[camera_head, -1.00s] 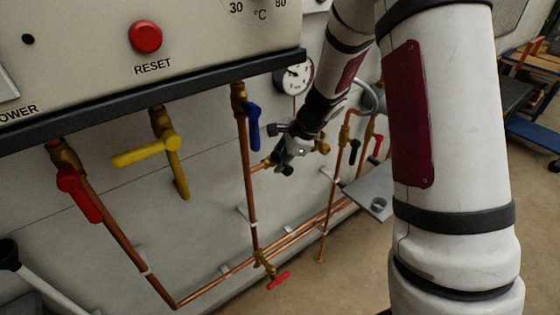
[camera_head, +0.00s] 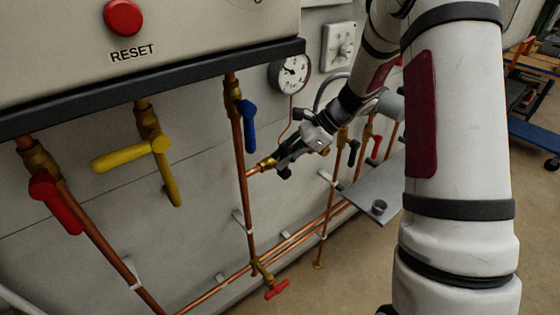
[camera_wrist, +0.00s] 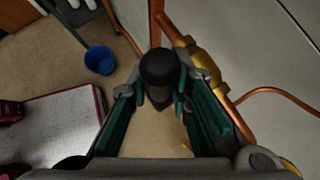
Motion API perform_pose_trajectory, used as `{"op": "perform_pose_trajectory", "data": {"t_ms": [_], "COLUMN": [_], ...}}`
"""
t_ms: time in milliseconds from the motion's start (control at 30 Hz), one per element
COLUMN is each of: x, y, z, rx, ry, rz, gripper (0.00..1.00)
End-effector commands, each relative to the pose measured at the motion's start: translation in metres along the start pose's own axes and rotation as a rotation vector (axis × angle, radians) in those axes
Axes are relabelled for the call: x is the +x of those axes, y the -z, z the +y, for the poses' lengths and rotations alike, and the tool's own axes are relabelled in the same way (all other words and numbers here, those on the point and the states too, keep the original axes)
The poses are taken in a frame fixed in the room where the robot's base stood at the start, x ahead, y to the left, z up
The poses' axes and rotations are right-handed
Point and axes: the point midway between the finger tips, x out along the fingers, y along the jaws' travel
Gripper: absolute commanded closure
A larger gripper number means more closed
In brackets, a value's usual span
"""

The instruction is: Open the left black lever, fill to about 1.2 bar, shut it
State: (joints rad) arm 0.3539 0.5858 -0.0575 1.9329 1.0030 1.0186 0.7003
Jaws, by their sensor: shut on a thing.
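The black lever (camera_wrist: 158,72) stands between my two teal-padded fingers in the wrist view, with its rounded black end towards the camera. Its brass valve body (camera_wrist: 203,58) is just to the right. My gripper (camera_wrist: 160,92) is shut on the lever. In the head view my gripper (camera_head: 286,157) is at the brass fitting (camera_head: 267,163) on a short branch right of the blue-handled pipe, and it hides most of the lever. The round pressure gauge (camera_head: 290,72) hangs above; its needle is too small to read exactly.
A blue lever (camera_head: 247,125), yellow lever (camera_head: 135,155) and red lever (camera_head: 55,203) hang left of my gripper. Another black lever (camera_head: 353,152) and a grey shelf plate (camera_head: 375,190) are to the right. A small red tap (camera_head: 277,289) is below. A blue bucket (camera_wrist: 100,60) stands on the floor.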

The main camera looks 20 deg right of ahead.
Motion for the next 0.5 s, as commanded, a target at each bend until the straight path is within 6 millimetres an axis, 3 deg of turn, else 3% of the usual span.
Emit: {"op": "perform_pose_trajectory", "data": {"t_ms": [500], "x": [-0.0021], "y": [0.0028], "z": [-0.0018], "rx": [0.033], "ry": [-0.030], "rz": [-0.063], "gripper": [1.00]}}
